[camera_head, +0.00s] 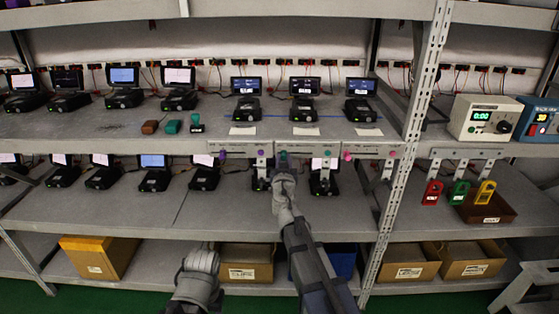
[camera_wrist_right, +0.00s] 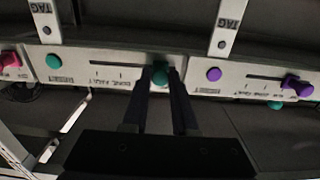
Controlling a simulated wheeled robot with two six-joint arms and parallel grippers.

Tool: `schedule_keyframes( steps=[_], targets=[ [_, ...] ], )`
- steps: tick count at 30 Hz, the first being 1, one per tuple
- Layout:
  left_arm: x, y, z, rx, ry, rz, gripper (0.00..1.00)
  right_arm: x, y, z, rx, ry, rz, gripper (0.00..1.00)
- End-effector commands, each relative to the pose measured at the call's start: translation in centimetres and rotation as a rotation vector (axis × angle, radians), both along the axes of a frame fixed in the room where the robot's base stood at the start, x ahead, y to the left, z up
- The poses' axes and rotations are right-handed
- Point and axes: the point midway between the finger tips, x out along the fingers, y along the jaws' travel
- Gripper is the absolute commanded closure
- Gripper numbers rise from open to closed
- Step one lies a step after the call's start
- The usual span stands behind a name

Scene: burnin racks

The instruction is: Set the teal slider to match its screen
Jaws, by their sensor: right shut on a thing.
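The teal slider knob (camera_wrist_right: 160,76) is between the fingertips of my right gripper (camera_wrist_right: 161,78), which is shut on it. The knob sits at one end of its slot, on a pale panel (camera_wrist_right: 110,77) with printed marks too small to read. A teal dot (camera_wrist_right: 53,61) is near the panel's other end. In the head view my right gripper (camera_head: 283,170) reaches the shelf-edge panel, by the teal knob (camera_head: 282,157). A small screen (camera_head: 305,86) stands on the shelf above; its text is unreadable. My left arm's end shows low in the picture, with its fingers unclear.
Neighbouring panels carry a purple knob (camera_head: 223,153) to the left and a pink knob (camera_head: 347,156) to the right. Other screens (camera_head: 246,86) (camera_head: 361,87) flank the middle one. A rack upright (camera_head: 408,140) stands right of the panels. Tagged brackets hang below the shelf edge.

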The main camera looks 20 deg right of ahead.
Motion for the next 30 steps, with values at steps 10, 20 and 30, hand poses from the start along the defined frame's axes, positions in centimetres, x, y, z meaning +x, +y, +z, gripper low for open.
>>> schedule_keyframes(
  steps=[10, 20, 30],
  targets=[
    [0.0, 0.0, 0.0, 0.0, 0.0, 0.0, 0.45, -0.6, -2.0, 0.0, 0.0, 0.0, -0.002, 1.0],
    [0.0, 0.0, 0.0, 0.0, 0.0, 0.0, 0.45, -0.6, -2.0, 0.0, 0.0, 0.0, -0.002, 0.45],
    [0.0, 0.0, 0.0, 0.0, 0.0, 0.0, 0.45, -1.1, -1.8, 0.0, 0.0, 0.0, -0.002, 0.45]
  ],
)
